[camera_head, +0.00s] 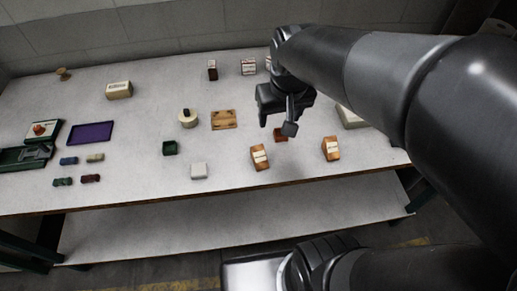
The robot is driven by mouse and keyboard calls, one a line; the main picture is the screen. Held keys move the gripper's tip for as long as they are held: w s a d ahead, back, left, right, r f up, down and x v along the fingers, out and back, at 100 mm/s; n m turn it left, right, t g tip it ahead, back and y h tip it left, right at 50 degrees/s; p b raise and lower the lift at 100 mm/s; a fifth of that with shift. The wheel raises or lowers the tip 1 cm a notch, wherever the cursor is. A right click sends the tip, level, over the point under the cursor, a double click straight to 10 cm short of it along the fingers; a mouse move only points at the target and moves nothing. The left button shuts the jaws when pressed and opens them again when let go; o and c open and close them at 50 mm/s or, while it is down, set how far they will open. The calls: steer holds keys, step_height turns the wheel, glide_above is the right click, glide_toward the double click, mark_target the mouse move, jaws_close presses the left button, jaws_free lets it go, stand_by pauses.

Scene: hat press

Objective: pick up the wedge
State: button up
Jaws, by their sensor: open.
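I cannot tell for sure which object is the wedge. A small reddish-brown piece (281,135) lies on the table just below my gripper (278,124) in the picture and is partly hidden by it. My gripper is open, with nothing seen between its fingers, and points down at the table. Two orange-brown blocks with white labels stand nearby: one (260,157) to the lower left of my gripper, one (331,148) to the right. A flat wooden board (223,120) with darker marks lies to the left.
The pale table (130,180) also holds a purple tray (91,134), a dark green box (170,148), a whitish block (199,171), a round cream piece with a dark knob (188,118) and a beige box (119,90). My arm covers the right side. The front middle-left is clear.

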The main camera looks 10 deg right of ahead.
mark_target(257, 147)
steer(key=w+a+f+g, duration=0.1)
steer(key=f, duration=0.1)
steer(key=w+a+f, duration=0.1)
steer(key=w+f, duration=0.1)
steer(key=f, duration=0.1)
steer(key=w+a+f+n+g, duration=0.1)
steer(key=w+a+f, duration=0.1)
steer(key=f, duration=0.1)
steer(key=shift+w+f+g, duration=0.1)
steer(key=shift+w+g, duration=0.05)
steer(key=shift+g, duration=0.15)
step_height(257, 147, down, 5)
steer(key=shift+a+f, duration=0.15)
steer(key=shift+s+a+f, duration=0.1)
steer(key=shift+s+f, duration=0.05)
steer(key=shift+f, duration=1.3)
steer(key=shift+s+f, duration=0.15)
steer(key=shift+f, duration=1.25)
steer(key=shift+c, duration=0.3)
steer(key=c, duration=1)
